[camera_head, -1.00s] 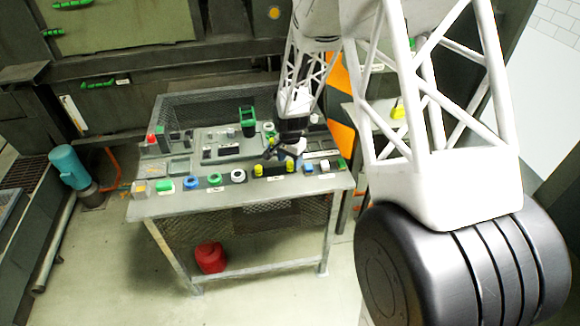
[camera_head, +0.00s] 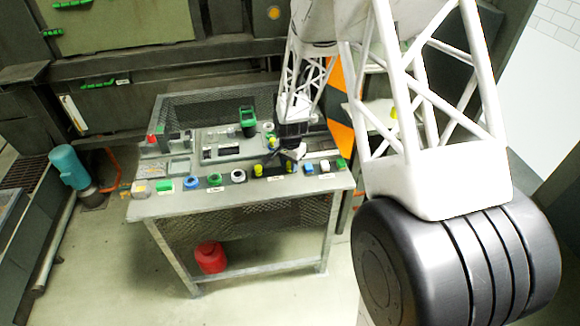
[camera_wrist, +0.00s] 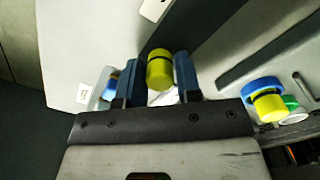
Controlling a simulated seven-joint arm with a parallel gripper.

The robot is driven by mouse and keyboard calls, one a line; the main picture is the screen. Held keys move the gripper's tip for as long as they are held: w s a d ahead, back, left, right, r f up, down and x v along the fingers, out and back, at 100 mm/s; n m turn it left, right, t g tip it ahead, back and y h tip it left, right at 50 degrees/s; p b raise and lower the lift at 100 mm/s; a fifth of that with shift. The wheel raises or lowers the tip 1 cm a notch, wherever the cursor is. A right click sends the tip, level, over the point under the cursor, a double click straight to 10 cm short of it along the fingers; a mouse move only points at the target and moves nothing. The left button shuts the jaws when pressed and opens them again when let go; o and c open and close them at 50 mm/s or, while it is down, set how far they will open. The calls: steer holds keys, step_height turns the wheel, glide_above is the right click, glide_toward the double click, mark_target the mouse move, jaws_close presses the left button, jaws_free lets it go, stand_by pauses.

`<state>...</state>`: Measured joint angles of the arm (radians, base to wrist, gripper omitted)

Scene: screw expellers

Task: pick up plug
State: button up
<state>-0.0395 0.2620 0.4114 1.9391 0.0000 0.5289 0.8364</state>
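A yellow cylinder with a dark band (camera_wrist: 159,70), the likely plug, shows between the two blue fingers of my gripper (camera_wrist: 159,85) in the wrist view. The gripper looks open, with a small gap at the cylinder's left side; contact on the right cannot be told. In the head view my gripper (camera_head: 287,155) is over the right part of the table, close above the front row. Two yellow cylinders stand there, one on the left (camera_head: 258,170) and one on the right (camera_head: 290,167), partly under the gripper.
A taller green-and-black part (camera_head: 247,121) stands behind.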

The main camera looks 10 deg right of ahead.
steer(key=c, duration=0.5)
steer(key=shift+r, duration=0.15)
steer(key=shift+r, duration=0.5)
steer(key=shift+s+r, duration=0.15)
steer(key=shift+r, duration=0.45)
steer(key=shift+s+r, duration=0.15)
steer(key=shift+r, duration=0.4)
steer(key=s, duration=0.5)
steer(key=s+r, duration=0.1)
steer(key=s, duration=0.9)
steer(key=shift+s+d+r, duration=0.2)
steer(key=shift+d, duration=0.1)
steer(key=w+a+r+m, duration=0.1)
steer(key=w+m, duration=0.1)
steer(key=w, duration=0.9)
steer(key=w+a+r+m, duration=0.2)
steer(key=w, duration=0.9)
steer(key=w+a+r+m, duration=0.1)
steer(key=w+a+m, duration=0.1)
steer(key=w, duration=0.8)
steer(key=shift+w+r, duration=0.2)
steer(key=shift+w, duration=0.2)
